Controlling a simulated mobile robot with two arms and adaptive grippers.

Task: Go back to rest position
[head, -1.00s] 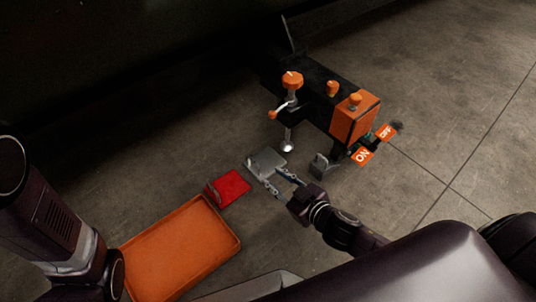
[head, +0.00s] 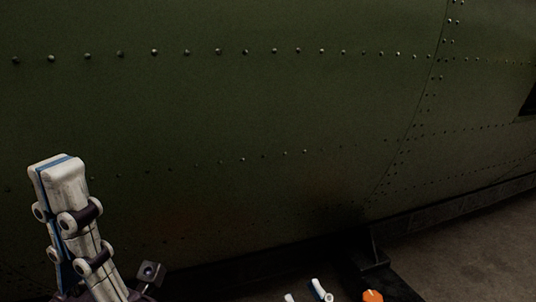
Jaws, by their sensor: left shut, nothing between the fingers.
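My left gripper (head: 62,165) stands upright at the left of the head view, its pale fingers with blue edges pressed together and empty. The tips of my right gripper (head: 306,294) show at the bottom edge, two pale fingertips with a gap between them. The rest of the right gripper is below the picture. I see nothing between its tips.
A dark green riveted fuselage panel (head: 240,110) fills most of the view behind the grippers. An orange knob (head: 372,296) shows at the bottom edge, beside a dark stand (head: 395,286). Bare floor (head: 465,260) lies at lower right.

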